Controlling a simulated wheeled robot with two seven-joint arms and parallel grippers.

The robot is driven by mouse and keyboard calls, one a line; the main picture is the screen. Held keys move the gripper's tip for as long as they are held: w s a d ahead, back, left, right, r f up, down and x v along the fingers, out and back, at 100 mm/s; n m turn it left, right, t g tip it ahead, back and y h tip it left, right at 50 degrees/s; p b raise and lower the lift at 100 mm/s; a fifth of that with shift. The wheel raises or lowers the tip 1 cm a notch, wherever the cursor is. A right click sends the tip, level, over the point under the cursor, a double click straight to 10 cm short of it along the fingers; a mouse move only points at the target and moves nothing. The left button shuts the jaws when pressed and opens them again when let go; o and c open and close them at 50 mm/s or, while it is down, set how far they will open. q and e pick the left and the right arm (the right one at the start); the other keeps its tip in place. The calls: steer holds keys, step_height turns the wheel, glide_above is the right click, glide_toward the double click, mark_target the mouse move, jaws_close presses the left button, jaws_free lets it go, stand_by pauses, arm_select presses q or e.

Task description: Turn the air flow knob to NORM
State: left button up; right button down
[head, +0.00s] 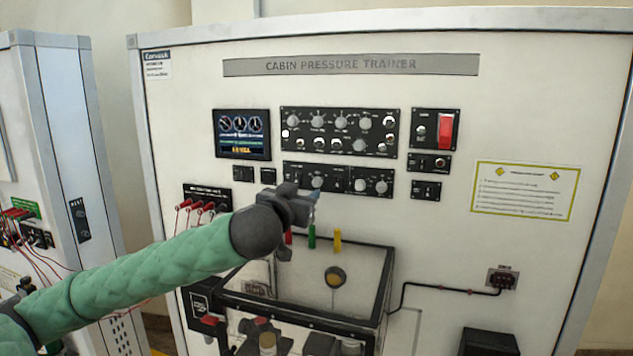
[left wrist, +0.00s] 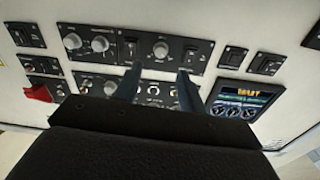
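The lower knob panel (head: 338,180) on the cabin pressure trainer carries several round grey knobs. Its labels are too small to read, so I cannot tell which knob is air flow or where it points. My left gripper (head: 314,197) is just in front of this panel's lower left part. In the left wrist view, its two dark fingers (left wrist: 158,70) are apart with nothing between them. A single grey knob (left wrist: 160,49) shows just beyond and between the fingertips; it also shows in the head view (head: 317,182). My right gripper is out of view.
The upper knob panel (head: 340,132) sits above, with a display screen (head: 241,134) at its left and a red switch (head: 445,130) at its right. An open-topped box (head: 385,275) juts out below my gripper. Red cables (head: 185,206) hang at left.

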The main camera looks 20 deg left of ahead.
mark_target(315, 184)
arm_select(q)
steer(key=w+p, duration=0.3)
steer(key=w, duration=0.3)
steer(key=shift+d, duration=0.1)
steer(key=shift+w+p, duration=0.25)
steer(key=shift+p, duration=0.05)
steer(key=shift+r, duration=0.1)
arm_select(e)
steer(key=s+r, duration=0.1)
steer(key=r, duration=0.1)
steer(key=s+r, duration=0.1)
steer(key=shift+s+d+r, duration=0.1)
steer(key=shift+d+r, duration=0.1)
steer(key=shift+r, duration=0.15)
arm_select(q)
steer(key=shift+w, duration=0.1)
steer(key=shift+w+f, duration=0.2)
jaws_close()
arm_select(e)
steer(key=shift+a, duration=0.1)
